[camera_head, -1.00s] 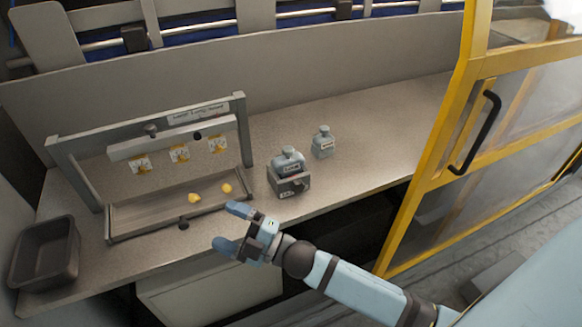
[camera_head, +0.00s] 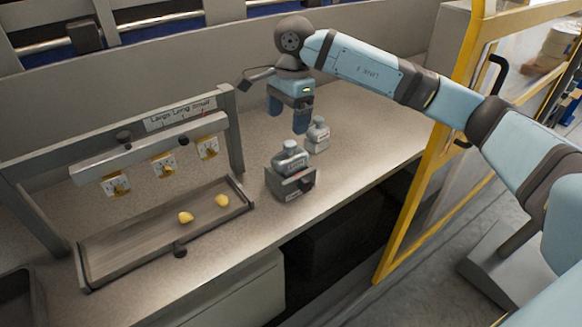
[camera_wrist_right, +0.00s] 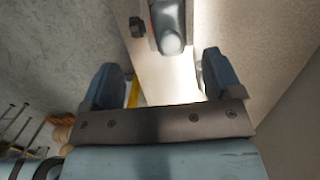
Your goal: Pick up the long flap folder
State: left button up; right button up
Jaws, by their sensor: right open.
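Two grey-blue, bottle-shaped pieces with round knobs stand on the bench, and their small labels are too blurred to read, so I cannot tell which is the long flap folder. The front piece (camera_head: 290,157) sits upright on a dark block (camera_head: 285,186). The rear piece (camera_head: 317,137) stands on the bench behind it. My right gripper (camera_head: 288,118) is open and empty, fingers pointing down, above and just left of the rear piece. In the right wrist view, a round-topped grey piece (camera_wrist_right: 172,40) shows beyond the open fingers. My left gripper is out of view.
A grey frame holds three yellow-and-white tags under a sign (camera_head: 180,113). A shallow tray (camera_head: 130,240) with two yellow pieces lies below it. A dark bin (camera_head: 18,300) is at lower left. A yellow-framed door (camera_head: 432,160) stands right. The bench right of the rear piece is clear.

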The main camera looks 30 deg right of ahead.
aim_at(292, 153)
jog(key=shift+w+d+r+h, duration=0.15)
jog(key=shift+d+r+h, duration=0.15)
jog(key=shift+d, duration=0.25)
jog(key=shift+w+d+r+h, duration=0.1)
jog(key=shift+d+r+h, duration=0.2)
jog(key=shift+d, duration=0.25)
jog(key=f, duration=0.7)
jog(key=shift+d+f, duration=0.35)
jog(key=f, duration=0.1)
jog(key=a+f, duration=0.1)
jog(key=f, duration=0.1)
jog(key=f+p, duration=0.1)
jog(key=f, duration=0.1)
jog(key=shift+w+a, duration=0.15)
jog(key=shift+w, duration=0.2)
jog(key=shift+f, duration=0.35)
jog(key=c, duration=1.3)
jog(key=shift+r, duration=0.1)
